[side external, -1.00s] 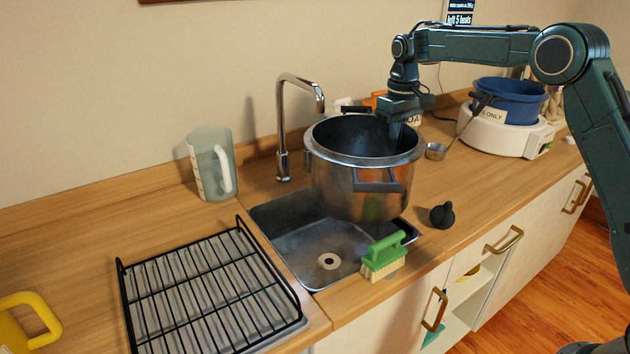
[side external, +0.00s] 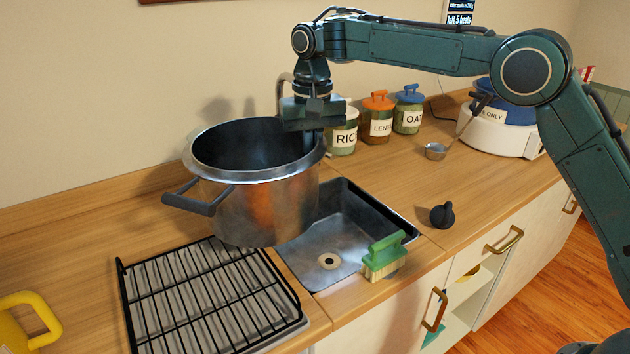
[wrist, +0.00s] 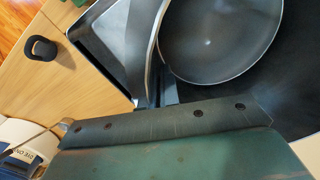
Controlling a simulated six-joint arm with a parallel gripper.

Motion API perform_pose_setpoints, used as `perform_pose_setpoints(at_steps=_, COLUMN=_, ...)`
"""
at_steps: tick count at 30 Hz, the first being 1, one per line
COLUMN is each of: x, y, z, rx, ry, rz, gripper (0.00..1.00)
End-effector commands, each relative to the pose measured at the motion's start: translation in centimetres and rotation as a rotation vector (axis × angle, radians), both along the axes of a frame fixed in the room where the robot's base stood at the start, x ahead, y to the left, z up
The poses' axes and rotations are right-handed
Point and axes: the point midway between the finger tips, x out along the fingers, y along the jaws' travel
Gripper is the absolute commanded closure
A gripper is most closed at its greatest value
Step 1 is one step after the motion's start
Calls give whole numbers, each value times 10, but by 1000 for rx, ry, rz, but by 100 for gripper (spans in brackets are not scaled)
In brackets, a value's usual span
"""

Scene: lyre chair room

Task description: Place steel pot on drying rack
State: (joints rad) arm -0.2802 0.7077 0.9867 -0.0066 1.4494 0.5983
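The steel pot (side external: 262,205) hangs in the air in the side view, over the left part of the sink and the back right of the drying rack. It is roughly upright, and a dark handle sticks out on its left. My gripper (side external: 308,138) is shut on the pot's right rim. The wrist view shows the rim between the fingers (wrist: 155,98) and the pot's inside (wrist: 220,35). The black wire drying rack (side external: 205,300) lies on a grey tray at the front left, empty. The pot hides the rack's back right corner.
The steel sink (side external: 350,235) is right of the rack, with a green brush (side external: 384,257) on its front edge. A black knob (side external: 442,214) is further right. Labelled jars (side external: 376,118) stand behind. A yellow-handled object (side external: 30,318) is left of the rack.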

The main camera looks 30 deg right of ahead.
Motion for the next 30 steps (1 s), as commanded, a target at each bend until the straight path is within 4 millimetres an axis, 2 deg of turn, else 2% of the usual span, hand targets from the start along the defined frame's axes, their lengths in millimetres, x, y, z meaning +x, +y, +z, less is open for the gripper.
perform_pose_setpoints(at_steps=1, x=-1, y=11, z=10, rx=4, ry=-12, rz=-20, gripper=100)
perform_pose_setpoints(at_steps=14, x=-32, y=95, z=60, rx=5, ry=-11, rz=-227, gripper=100)
perform_pose_setpoints(at_steps=24, x=-79, y=156, z=105, rx=7, ry=-10, rz=-426, gripper=100)
perform_pose_setpoints(at_steps=30, x=-108, y=181, z=128, rx=7, ry=-9, rz=-537, gripper=100)
